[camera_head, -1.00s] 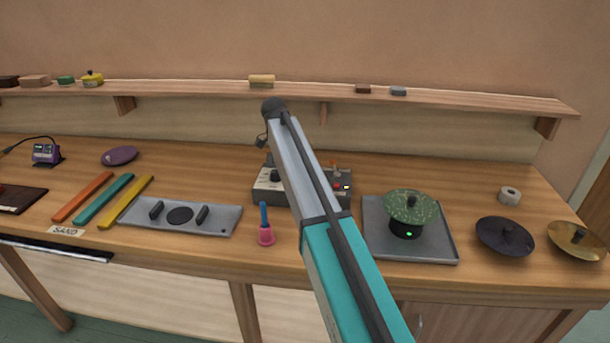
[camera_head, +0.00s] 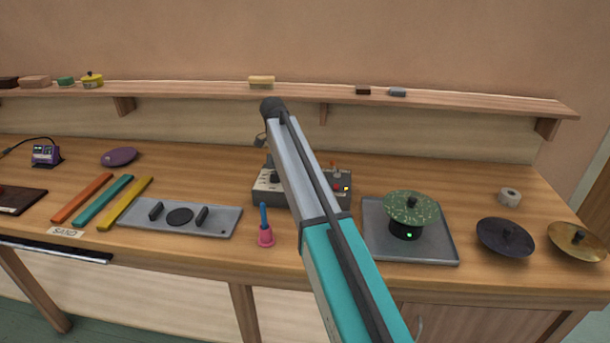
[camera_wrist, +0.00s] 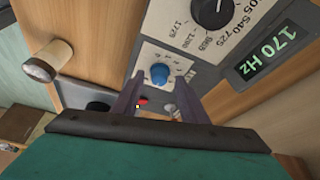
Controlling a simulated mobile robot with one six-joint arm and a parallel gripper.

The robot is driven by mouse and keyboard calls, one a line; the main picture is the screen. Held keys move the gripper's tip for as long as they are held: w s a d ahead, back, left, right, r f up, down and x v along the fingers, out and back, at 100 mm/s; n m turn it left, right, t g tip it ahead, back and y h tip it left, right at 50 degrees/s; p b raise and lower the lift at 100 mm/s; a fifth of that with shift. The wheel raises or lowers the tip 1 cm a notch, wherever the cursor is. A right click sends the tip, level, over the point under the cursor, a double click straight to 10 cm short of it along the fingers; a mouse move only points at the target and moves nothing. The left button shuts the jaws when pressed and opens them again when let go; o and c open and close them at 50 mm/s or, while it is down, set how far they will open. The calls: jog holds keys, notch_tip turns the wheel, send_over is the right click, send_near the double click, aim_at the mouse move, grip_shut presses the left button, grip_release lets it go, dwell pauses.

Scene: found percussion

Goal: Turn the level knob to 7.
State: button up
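A grey control box (camera_head: 262,196) stands at the middle of the bench, partly hidden behind my arm in the head view. In the wrist view its face shows a blue knob (camera_wrist: 160,74) on a white scale panel (camera_wrist: 172,60), whose small figures I cannot read. A larger black knob (camera_wrist: 212,12) and a green display (camera_wrist: 270,55) reading 170 Hz are above and to the right. My gripper (camera_wrist: 157,88) is open, its two dark fingers apart and pointing at the blue knob, which appears between their tips. I cannot tell whether they touch it.
A grey tray (camera_head: 445,250) with a green speckled disc (camera_head: 411,207) is to the right. A grey plate (camera_head: 222,222) lies left. A shelf (camera_head: 440,99) runs behind.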

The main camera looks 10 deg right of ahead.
jog(key=b+v, duration=0.2)
jog(key=v, duration=1.1)
jog(key=shift+a+r, duration=0.15)
